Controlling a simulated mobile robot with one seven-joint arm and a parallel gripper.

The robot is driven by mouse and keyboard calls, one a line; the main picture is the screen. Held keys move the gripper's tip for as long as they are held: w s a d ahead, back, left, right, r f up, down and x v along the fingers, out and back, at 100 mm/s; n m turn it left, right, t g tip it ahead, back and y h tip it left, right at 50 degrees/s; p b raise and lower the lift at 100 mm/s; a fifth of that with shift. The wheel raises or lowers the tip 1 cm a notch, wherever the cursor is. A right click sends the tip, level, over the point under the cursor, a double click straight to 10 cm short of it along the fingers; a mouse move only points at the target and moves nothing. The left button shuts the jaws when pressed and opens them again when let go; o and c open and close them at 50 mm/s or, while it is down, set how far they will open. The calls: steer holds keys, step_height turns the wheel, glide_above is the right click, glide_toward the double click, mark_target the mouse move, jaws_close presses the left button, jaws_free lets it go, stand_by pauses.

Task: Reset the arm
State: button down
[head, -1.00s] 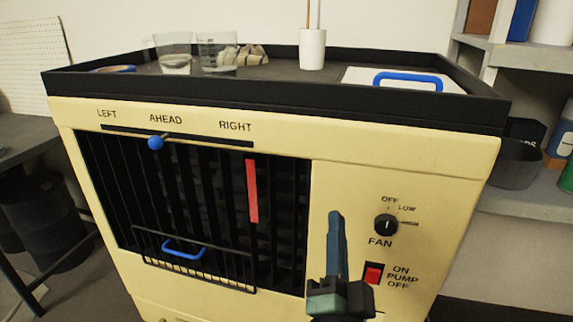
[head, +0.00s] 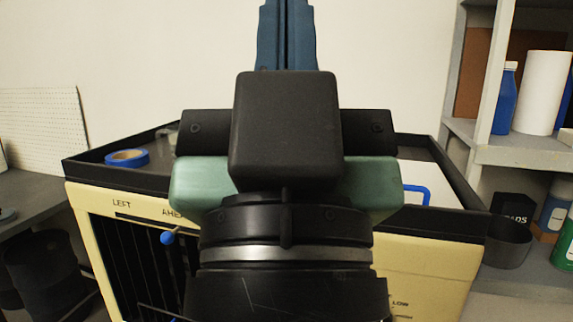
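My gripper (head: 287,20) stands upright in the middle of the head view, close to the camera, with its blue fingers pointing up. The two fingers lie side by side with only a thin line between them, and their tips run out of the top of the picture. No object shows between them. My gripper and wrist cover much of the cream cooler (head: 85,225) behind, including the fan knob, the pump switch and most of the grille.
The cooler's black top tray (head: 85,172) holds a roll of blue tape (head: 127,158) and a white lid with a blue handle (head: 418,190). A blue-knobbed lever (head: 167,238) shows at the left. Shelves (head: 510,155) with bottles stand at the right.

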step_height(320, 180, up, 22)
steer(key=p, duration=2)
steer(key=shift+r, duration=0.25)
steer(key=shift+d, duration=0.1)
